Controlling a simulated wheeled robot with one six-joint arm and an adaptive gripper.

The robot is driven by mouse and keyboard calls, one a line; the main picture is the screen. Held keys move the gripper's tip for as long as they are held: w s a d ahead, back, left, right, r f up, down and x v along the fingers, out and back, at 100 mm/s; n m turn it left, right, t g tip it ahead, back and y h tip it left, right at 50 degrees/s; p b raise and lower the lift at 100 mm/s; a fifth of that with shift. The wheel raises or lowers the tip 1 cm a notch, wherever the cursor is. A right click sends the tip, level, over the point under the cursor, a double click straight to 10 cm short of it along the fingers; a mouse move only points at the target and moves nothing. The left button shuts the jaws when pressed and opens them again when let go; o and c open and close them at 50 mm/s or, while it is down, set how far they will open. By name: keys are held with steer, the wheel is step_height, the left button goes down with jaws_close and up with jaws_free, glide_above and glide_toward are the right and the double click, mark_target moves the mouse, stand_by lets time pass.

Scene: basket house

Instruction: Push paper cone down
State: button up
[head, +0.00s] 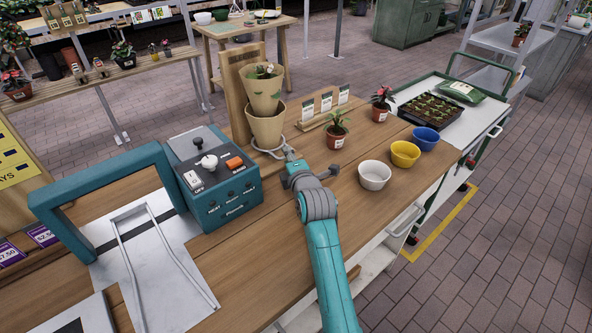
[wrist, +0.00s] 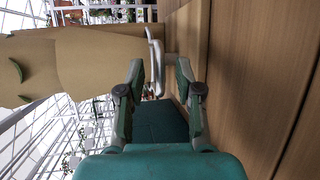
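A tan paper cone (head: 264,92) with green leaf marks sits upright in a second tan cone-shaped cup (head: 266,130), with some greenery at its top. The lower cup stands inside a grey metal ring (head: 268,151) in front of a wooden board. My gripper (head: 291,168) is low over the table, just front-right of the ring. In the wrist view, which is turned sideways, the tan cone (wrist: 85,65) fills the upper left. My gripper (wrist: 160,70) has its fingers apart. A grey metal loop (wrist: 153,45) shows between and beyond the fingertips; I cannot tell whether they touch it.
A teal control box (head: 214,185) with an orange switch stands left of the ring. Right of it are a potted plant (head: 338,128), seed packets in a wooden rack (head: 325,108), and white (head: 375,176), yellow (head: 405,155) and blue (head: 426,140) bowls. The table front is clear.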

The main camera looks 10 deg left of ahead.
steer(key=v, duration=0.9)
steer(key=shift+s+d, duration=0.2)
steer(key=shift+s, duration=0.15)
